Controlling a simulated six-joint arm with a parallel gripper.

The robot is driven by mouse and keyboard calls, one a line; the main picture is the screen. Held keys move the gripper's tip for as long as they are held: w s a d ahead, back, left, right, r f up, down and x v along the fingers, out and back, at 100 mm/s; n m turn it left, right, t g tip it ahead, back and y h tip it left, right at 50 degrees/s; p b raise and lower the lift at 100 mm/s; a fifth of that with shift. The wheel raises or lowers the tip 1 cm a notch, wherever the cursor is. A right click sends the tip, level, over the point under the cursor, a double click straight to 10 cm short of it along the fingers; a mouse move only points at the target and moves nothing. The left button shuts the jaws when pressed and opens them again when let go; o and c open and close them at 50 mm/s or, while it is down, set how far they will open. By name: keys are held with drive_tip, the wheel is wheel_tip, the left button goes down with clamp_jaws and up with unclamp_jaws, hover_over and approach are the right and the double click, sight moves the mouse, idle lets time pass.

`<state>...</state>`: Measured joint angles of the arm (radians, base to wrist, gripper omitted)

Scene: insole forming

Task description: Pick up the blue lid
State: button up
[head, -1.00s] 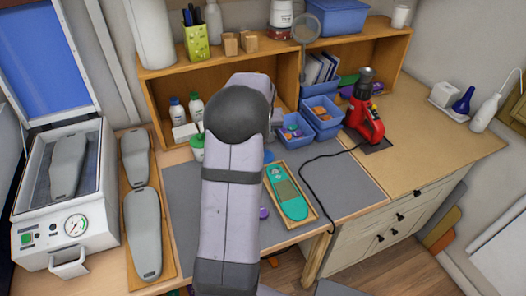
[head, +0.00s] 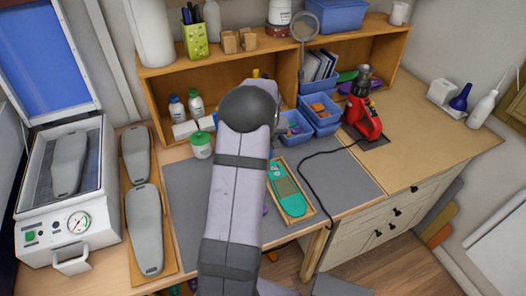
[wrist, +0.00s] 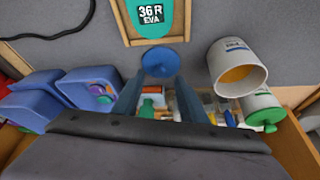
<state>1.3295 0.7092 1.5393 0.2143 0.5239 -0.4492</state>
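The blue lid (wrist: 160,62) is a small round disc with its flat face toward the wrist camera. It sits between or just beyond the fingertips of my gripper (wrist: 159,82). The two fingers are apart, one on each side of the lid, with a clear gap between them. I cannot tell whether they touch it. In the head view my arm hides the gripper and the lid. A white open jar (wrist: 238,68) with orange contents stands to the right in the wrist view.
A white jar with a green lid (wrist: 262,112) stands near the open jar; its lid also shows in the head view (head: 201,138). A green insole in a wooden tray (head: 290,190) lies close by. Blue bins (head: 320,112) and a red tool (head: 362,115) stand right. The grey mat (head: 345,185) has free room.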

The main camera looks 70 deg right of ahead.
drive_tip(key=shift+p+x, duration=0.8)
drive_tip(key=shift+x, duration=1.1)
clamp_jaws()
